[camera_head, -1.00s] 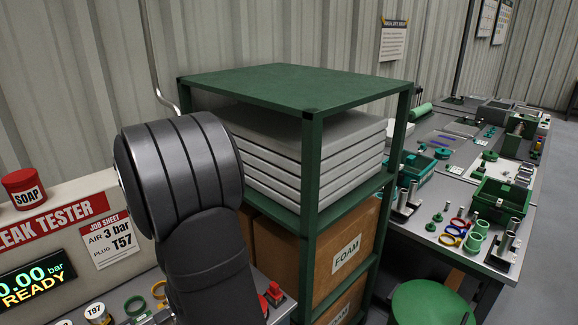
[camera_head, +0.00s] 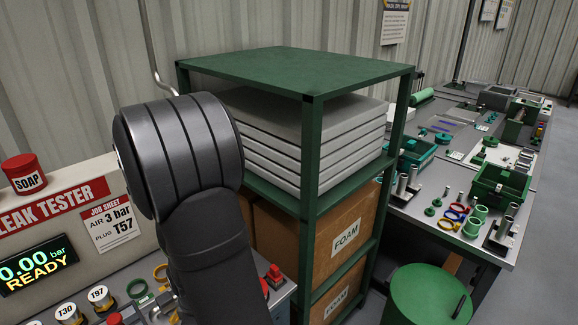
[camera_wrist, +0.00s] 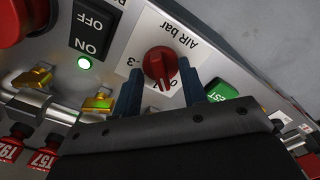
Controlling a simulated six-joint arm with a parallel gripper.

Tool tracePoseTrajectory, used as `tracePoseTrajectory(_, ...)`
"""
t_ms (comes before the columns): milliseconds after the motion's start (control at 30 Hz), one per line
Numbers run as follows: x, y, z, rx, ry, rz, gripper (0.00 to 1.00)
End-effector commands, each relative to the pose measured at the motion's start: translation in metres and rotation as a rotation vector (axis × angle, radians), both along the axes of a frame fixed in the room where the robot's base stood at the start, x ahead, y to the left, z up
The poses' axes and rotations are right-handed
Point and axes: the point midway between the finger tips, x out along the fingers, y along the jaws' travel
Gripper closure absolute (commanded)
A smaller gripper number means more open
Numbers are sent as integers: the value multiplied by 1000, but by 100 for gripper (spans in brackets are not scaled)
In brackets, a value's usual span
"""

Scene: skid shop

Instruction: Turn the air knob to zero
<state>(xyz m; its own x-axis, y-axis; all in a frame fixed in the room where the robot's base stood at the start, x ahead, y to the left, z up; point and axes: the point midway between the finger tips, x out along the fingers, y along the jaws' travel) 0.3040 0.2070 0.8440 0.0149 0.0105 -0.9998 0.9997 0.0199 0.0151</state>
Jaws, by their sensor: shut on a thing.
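The red air knob (camera_wrist: 160,62) sits on the light panel in the wrist view, under the "AIR bar" label, which appears upside down. A 3 is printed to its left and a 0 close below it. The exact setting of the knob is hard to read. My gripper (camera_wrist: 160,80) is shut on the knob, with one dark blue finger on each side of it. The head view does not show the knob or my gripper. There, the tester display (camera_head: 38,265) reads 0.00 bar READY, and the job sheet (camera_head: 108,222) reads air 3 bar, plug T57.
A black ON/OFF switch (camera_wrist: 94,28) with a lit green lamp and a green test button (camera_wrist: 220,90) flank the knob. Brass fittings (camera_wrist: 98,101) lie nearby. In the head view, a green shelf rack (camera_head: 312,150) stands right of my arm.

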Motion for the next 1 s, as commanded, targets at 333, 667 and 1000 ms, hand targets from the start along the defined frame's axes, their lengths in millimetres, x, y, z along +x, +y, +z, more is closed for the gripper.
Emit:
tracePoseTrajectory(333, -6, -3, -11, -10, 16, -1, 64)
tracePoseTrajectory(667, -6, -3, 7, -9, 14, -2, 64)
tracePoseTrajectory(1000, -4, -2, 37, -7, 11, -2, 64)
